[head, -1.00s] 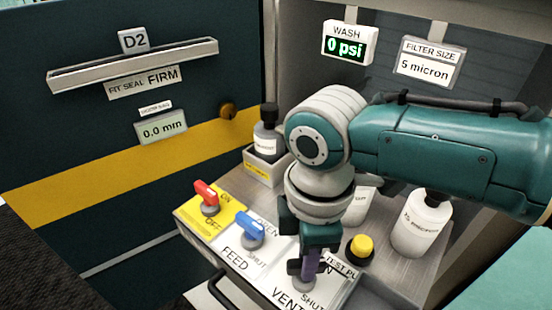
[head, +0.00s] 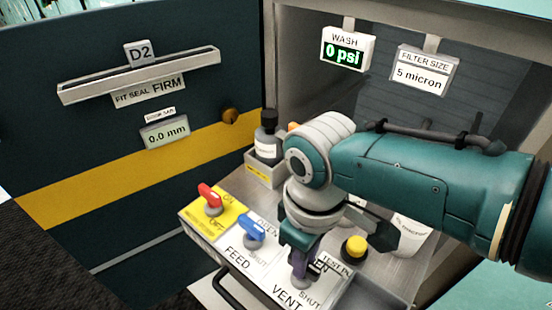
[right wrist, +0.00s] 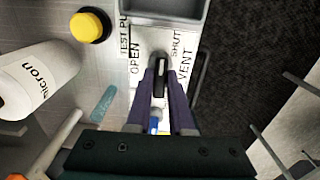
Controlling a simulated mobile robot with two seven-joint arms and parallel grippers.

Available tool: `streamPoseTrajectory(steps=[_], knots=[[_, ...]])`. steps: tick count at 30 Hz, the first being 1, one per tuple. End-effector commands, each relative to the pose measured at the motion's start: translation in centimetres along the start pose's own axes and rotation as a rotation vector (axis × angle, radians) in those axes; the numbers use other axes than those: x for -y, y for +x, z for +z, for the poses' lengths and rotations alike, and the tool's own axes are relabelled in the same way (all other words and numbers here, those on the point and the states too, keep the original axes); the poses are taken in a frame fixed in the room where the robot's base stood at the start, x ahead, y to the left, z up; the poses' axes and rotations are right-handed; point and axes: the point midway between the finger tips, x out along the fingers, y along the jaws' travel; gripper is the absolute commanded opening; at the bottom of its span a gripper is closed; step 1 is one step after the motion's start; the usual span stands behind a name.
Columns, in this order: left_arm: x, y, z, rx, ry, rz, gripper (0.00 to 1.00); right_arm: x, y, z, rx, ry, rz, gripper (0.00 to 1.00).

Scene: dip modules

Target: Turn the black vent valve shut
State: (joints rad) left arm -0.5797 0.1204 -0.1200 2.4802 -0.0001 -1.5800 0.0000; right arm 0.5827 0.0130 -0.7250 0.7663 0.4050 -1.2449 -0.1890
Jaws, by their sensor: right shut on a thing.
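The black vent valve handle (right wrist: 161,76) stands on the white VENT plate (head: 279,292), between the OPEN and SHUT labels in the right wrist view. My right gripper (head: 300,274) reaches down onto it from above. In the right wrist view its two dark fingers (right wrist: 161,82) are shut on the handle, one on each side. My left gripper is not in view.
Left of the vent valve are the blue FEED handle (head: 254,226) and the red handle (head: 210,195) on a yellow plate. A yellow button (head: 354,247) is close on the right. White bottles stand behind my arm. The WASH display (head: 346,49) reads 0 psi.

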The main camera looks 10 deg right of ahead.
Motion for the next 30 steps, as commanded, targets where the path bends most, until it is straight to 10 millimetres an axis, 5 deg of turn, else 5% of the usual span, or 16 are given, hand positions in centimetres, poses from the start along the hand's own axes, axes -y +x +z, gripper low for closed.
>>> streamPoseTrajectory(steps=[18,19,26,30], knots=[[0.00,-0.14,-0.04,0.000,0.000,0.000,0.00,0.03,-0.07,-0.08,-0.002,0.040,-0.001,0.00],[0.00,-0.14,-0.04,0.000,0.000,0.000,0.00,0.03,-0.06,-0.07,-0.002,0.040,-0.001,0.23],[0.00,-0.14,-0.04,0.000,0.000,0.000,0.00,0.01,-0.04,-0.05,-0.001,0.038,-0.001,0.49],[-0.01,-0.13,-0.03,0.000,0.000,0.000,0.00,0.00,-0.03,-0.04,-0.001,0.038,0.000,0.50]])
